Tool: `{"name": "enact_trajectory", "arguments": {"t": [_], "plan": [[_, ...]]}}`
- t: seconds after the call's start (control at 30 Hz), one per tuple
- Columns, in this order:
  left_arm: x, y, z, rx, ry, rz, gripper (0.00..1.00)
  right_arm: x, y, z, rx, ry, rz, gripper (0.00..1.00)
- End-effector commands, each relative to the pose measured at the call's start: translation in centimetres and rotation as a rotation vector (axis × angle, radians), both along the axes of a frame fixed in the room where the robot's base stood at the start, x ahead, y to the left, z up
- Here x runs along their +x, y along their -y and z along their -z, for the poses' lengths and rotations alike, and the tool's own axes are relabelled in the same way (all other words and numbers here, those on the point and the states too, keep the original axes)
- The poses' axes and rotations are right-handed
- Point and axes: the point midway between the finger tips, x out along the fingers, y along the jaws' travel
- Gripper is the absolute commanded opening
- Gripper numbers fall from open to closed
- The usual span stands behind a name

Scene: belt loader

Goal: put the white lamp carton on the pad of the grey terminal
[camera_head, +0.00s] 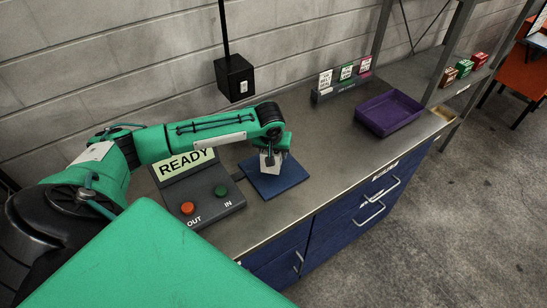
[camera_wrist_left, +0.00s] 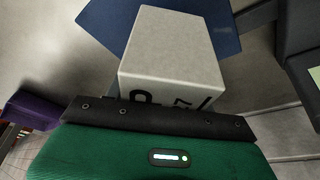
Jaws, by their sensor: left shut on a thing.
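The grey terminal (camera_head: 205,198) stands on the counter, its screen reading READY, with a red OUT button and a green IN button. Its blue pad (camera_head: 287,184) lies flat to the right of it. My left gripper (camera_head: 270,160) is over the back part of the pad, shut on the white lamp carton (camera_head: 268,168). In the left wrist view the carton (camera_wrist_left: 172,55) shows dark lettering, with the blue pad (camera_wrist_left: 225,17) beyond it. Whether the carton touches the pad I cannot tell. My right gripper is not in view.
A purple tray (camera_head: 390,113) is farther right on the counter. Behind it stands a holder with several small cards (camera_head: 345,74). Several small boxes (camera_head: 463,68) are on the shelf at far right. A black box (camera_head: 234,78) hangs by the wall. Counter between pad and tray is clear.

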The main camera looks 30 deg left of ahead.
Motion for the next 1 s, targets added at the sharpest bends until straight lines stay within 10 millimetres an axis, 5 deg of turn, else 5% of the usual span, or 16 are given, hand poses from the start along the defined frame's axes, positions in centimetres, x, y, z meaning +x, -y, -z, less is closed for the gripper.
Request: {"name": "enact_trajectory", "arguments": {"t": [0.23,0.63,0.67,0.73,1.0], "plan": [[0.0,0.0,3.4,0.0,-0.002,0.0,0.28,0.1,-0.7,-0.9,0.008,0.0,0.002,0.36],[0.0,0.1,4.1,-0.001,-0.001,0.0,0.28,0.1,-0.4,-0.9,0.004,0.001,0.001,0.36],[0.0,0.0,4.1,-0.001,-0.001,0.001,0.58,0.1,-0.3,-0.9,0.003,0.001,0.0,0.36],[0.0,0.0,4.1,0.0,-0.001,0.001,0.72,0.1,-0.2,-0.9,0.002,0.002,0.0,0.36],[0.0,0.0,4.0,0.0,-0.001,0.001,0.76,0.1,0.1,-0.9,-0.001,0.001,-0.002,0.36]]}}
